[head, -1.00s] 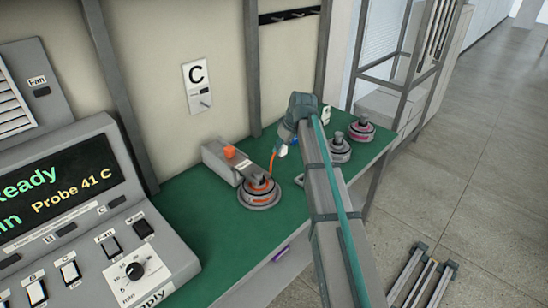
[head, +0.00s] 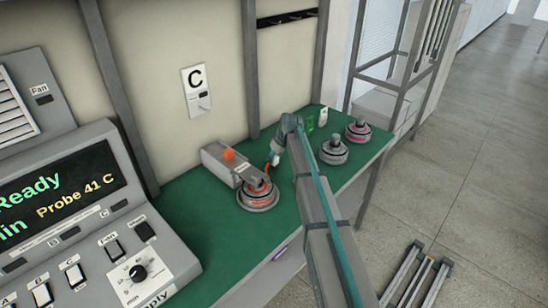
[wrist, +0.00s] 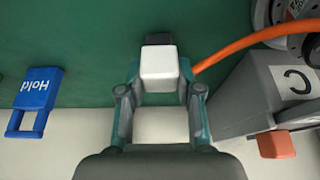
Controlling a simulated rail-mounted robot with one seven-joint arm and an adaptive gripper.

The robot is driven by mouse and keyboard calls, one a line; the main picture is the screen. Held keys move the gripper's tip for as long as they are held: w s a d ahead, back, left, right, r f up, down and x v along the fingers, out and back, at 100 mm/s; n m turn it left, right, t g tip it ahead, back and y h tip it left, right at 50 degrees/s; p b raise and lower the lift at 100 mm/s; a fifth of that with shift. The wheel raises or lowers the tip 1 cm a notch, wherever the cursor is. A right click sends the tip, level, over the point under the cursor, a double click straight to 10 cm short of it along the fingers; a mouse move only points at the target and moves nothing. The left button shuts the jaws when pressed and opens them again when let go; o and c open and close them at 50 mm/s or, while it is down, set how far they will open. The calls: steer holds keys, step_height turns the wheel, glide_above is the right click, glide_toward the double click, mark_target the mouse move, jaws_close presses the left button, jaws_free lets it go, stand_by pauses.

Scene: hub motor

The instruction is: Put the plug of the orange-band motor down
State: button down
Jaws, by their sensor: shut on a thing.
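My gripper (wrist: 160,100) is shut on the white plug (wrist: 158,65), whose dark end points away from me over the green bench top. An orange cable (wrist: 240,45) runs from the plug to the right. In the head view the orange-band motor (head: 260,199) stands on the bench by the wall. My gripper (head: 274,158) is just behind and to the right of it, close to the bench top. I cannot tell whether the plug touches the bench. In the wrist view only part of the motor (wrist: 285,12) shows at the top right.
A grey box marked C (wrist: 262,95) with an orange button (wrist: 276,144) stands beside the motor. A blue Hold tag (wrist: 37,90) lies at the left in the wrist view. A grey motor (head: 333,152) and a pink-band motor (head: 358,131) stand to the right. Green bench (head: 205,225) is clear in front.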

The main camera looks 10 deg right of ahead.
steer(key=shift+f, duration=0.2)
steer(key=c, duration=0.8)
jaws_free()
steer(key=b+v, duration=0.2)
steer(key=v, duration=1)
steer(key=shift+r, duration=0.15)
